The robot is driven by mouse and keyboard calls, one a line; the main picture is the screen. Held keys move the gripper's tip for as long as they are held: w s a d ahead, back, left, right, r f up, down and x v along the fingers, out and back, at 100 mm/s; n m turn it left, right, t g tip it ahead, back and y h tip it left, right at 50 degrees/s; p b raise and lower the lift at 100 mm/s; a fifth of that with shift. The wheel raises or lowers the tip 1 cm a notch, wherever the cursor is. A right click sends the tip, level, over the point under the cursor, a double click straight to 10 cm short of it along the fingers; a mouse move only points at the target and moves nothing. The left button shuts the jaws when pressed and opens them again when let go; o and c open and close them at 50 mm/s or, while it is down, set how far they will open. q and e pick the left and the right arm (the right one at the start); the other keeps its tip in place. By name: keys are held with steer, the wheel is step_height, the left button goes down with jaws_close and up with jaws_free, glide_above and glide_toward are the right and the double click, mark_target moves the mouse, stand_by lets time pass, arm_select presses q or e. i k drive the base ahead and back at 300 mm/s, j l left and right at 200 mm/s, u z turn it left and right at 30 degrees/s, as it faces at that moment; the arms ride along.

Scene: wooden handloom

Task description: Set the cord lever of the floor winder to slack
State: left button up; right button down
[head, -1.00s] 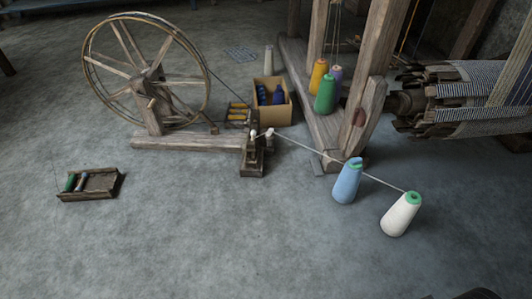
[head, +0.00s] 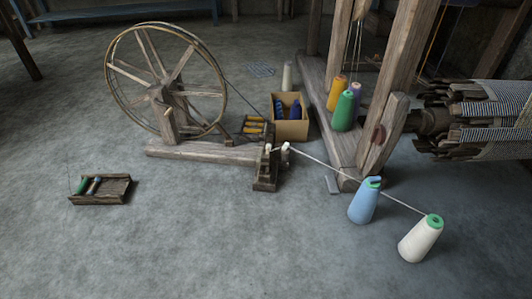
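The floor winder stands in the middle of the head view, with a large spoked wheel (head: 166,82) on a wooden base beam (head: 205,152). At the beam's right end is a dark upright block (head: 265,174) with small white parts on top. A thin cord (head: 322,165) runs from these white parts right and down past a blue cone to a white one. The cord lever is too small for me to tell apart on the block, so its setting is unclear. Neither of my grippers is in view.
A blue yarn cone (head: 364,204) and a white cone (head: 419,241) stand on the floor at right. A wooden tray (head: 116,190) with bobbins lies at left. A cardboard box (head: 291,130) sits behind the winder, beside the loom frame. The front floor is clear.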

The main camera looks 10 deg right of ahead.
mark_target(217, 125)
steer(key=i+j+z, duration=0.1)
steer(key=i+j, duration=0.15)
steer(key=j, duration=0.15)
steer(key=i+j, duration=0.25)
steer(key=j, duration=0.15)
steer(key=i+j+u, duration=0.3)
steer(key=i, duration=0.15)
steer(key=i+j+u, duration=0.15)
steer(key=i+u, duration=0.5)
steer(key=i, duration=0.25)
